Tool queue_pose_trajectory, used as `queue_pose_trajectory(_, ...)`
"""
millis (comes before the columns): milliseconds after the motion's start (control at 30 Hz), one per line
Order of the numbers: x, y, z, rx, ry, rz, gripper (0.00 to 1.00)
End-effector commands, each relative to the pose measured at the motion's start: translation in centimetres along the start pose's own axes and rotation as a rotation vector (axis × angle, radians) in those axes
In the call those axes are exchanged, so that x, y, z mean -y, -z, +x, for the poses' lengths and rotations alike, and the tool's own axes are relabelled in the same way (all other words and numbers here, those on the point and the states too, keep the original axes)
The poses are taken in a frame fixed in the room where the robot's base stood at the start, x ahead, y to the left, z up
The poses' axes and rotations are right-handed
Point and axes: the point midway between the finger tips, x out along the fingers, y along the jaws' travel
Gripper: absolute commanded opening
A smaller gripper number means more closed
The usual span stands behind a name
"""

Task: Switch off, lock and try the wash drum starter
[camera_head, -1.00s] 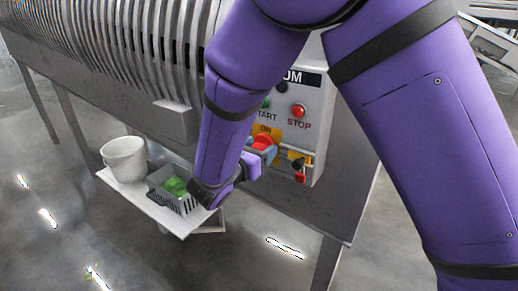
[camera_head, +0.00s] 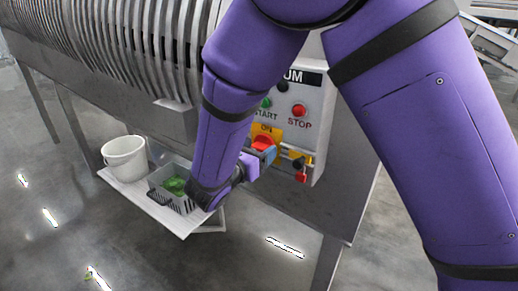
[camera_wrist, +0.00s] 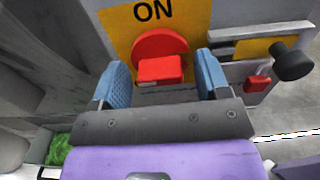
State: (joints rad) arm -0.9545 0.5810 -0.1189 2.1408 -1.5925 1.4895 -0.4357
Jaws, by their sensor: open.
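The wash drum starter (camera_head: 314,112) is a grey box on the drum's frame, with a green START button (camera_head: 266,102) and a red STOP button (camera_head: 299,111). Below them is a red rotary switch (camera_wrist: 160,62) on a yellow plate (camera_wrist: 196,16) marked ON; it also shows in the head view (camera_head: 263,143). My gripper (camera_wrist: 162,78) is open, its blue fingertips to the left and right of the red handle, with visible gaps.
A shelf (camera_head: 158,211) below the drum holds a white bucket (camera_head: 124,160) and a grey basket (camera_head: 183,204) with greens, close to my wrist. The ribbed drum (camera_head: 125,45) fills the upper left. The floor at the front is clear.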

Motion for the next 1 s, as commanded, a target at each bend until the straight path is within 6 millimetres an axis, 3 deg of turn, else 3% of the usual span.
queue_pose_trajectory(500, 0.0, 0.1, -8.7, -0.002, -0.004, -0.002, 0.69)
queue_pose_trajectory(700, 0.0, 0.1, -10.1, -0.001, -0.002, -0.002, 0.69)
queue_pose_trajectory(1000, 0.0, 0.1, -10.2, -0.001, -0.002, -0.002, 0.69)
